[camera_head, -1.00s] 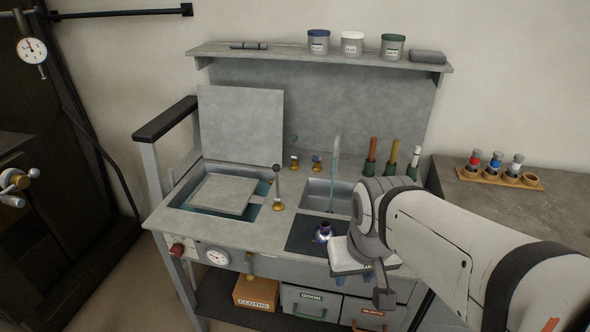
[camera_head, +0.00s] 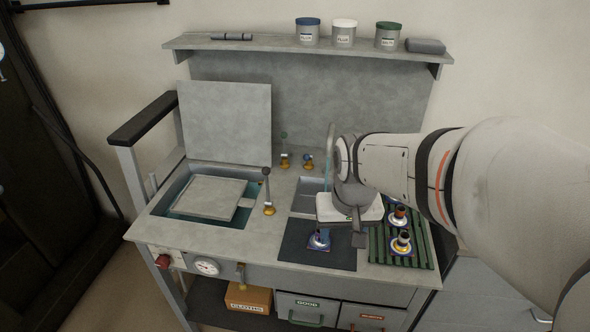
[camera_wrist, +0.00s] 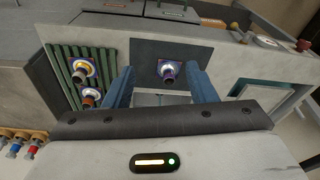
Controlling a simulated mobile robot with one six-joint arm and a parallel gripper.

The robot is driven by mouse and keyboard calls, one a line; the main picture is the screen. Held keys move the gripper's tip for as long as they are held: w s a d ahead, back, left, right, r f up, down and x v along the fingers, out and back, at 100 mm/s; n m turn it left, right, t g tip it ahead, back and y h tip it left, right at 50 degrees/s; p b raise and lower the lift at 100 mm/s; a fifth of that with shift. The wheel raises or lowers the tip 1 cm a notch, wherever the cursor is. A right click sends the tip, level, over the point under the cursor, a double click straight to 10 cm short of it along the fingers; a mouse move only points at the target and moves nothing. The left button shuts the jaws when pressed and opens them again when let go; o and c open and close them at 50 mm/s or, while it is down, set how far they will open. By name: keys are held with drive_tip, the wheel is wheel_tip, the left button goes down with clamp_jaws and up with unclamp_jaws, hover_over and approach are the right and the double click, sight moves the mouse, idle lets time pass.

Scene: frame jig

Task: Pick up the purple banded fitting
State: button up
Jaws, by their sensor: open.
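The purple banded fitting (camera_head: 319,240) stands on the dark mat (camera_head: 300,252) at the front of the bench, partly hidden by my gripper in the head view. In the wrist view the fitting (camera_wrist: 167,70) shows a bright top and a purple base, between and beyond the two blue fingers. My gripper (camera_wrist: 160,72) is open and empty, with a finger to each side of the fitting in that picture. I cannot tell how high the fingertips are above it.
A green slatted rack (camera_head: 421,249) right of the mat holds other fittings (camera_head: 402,241). A small sink (camera_head: 308,190) lies behind the mat. An upright lever (camera_head: 267,190) stands to the left, beside a basin with a grey plate (camera_head: 200,197). A shelf (camera_head: 270,48) with jars is above.

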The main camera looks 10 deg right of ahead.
drive_tip(key=w+f+m, duration=0.1)
drive_tip(key=w+f, duration=0.2)
drive_tip(key=w, duration=0.2)
drive_tip(key=w+f+m+g+p, duration=0.1)
drive_tip(key=w+f, duration=0.2)
drive_tip(key=w, duration=0.1)
drive_tip(key=w+f, duration=0.3)
drive_tip(key=w, duration=0.2)
drive_tip(key=shift+w+a+f+m+g, duration=0.1)
drive_tip(key=shift+w+f+m+g, duration=0.2)
drive_tip(key=shift+m+g, duration=0.1)
drive_tip(key=shift+w+f+p, duration=0.15)
drive_tip(key=shift+f+p, duration=0.15)
wheel_tip(320, 180, down, 8)
drive_tip(key=shift+w+r+p, duration=0.15)
drive_tip(key=shift+p, duration=0.2)
drive_tip(key=shift+c, duration=0.2)
clamp_jaws()
